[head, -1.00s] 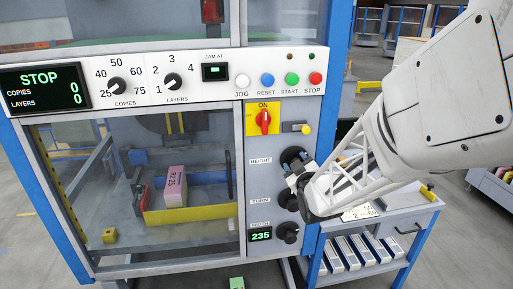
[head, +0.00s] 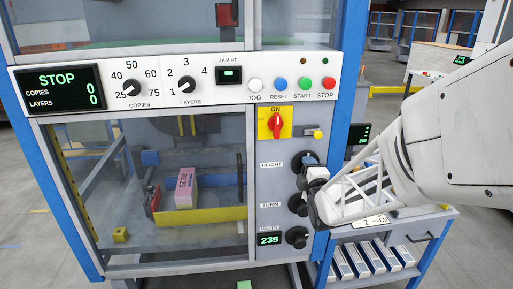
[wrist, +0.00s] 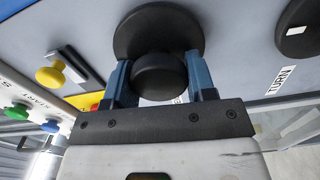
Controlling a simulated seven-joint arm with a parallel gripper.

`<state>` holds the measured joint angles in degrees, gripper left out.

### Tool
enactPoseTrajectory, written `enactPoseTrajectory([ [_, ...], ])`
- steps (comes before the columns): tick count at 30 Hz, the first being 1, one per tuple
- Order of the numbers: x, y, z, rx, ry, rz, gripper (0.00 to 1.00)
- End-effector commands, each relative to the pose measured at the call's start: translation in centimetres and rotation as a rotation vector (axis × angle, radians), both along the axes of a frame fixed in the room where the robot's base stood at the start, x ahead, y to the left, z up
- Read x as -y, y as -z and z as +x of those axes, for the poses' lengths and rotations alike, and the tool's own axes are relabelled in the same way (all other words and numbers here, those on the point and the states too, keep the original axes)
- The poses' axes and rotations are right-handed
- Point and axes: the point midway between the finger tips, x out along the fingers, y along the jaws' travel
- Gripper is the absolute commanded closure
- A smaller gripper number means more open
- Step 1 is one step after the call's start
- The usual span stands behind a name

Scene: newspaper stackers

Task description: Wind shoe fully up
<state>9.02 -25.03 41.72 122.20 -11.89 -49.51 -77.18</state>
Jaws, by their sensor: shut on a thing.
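The black HEIGHT knob (head: 302,158) is on the grey control panel (head: 262,185) of the machine, right of its label. In the head view my gripper (head: 310,167) is at this knob and partly hides it. In the wrist view the blue fingers of my gripper (wrist: 160,80) are shut on the knob's round black grip (wrist: 160,72), one on each side, in front of a wide black disc (wrist: 150,30). I cannot tell for sure which part behind the window is the shoe, or its height.
Below are the TURN knob (head: 296,204), partly hidden, and the WIDTH knob (head: 297,237) beside a display reading 235. The red switch (head: 274,125) is above. A pink block (head: 185,189) stands behind the window. A cart (head: 400,250) stands close under my arm.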

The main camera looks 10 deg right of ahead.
Motion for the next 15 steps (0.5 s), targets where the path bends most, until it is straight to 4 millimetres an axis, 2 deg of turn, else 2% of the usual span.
enactPoseTrajectory([
  [6, 0.0, 0.09, -0.03, -0.001, 0.0, -0.081, 0.73],
  [15, 0.0, 0.11, -0.03, -0.001, 0.0, -0.105, 0.73],
])
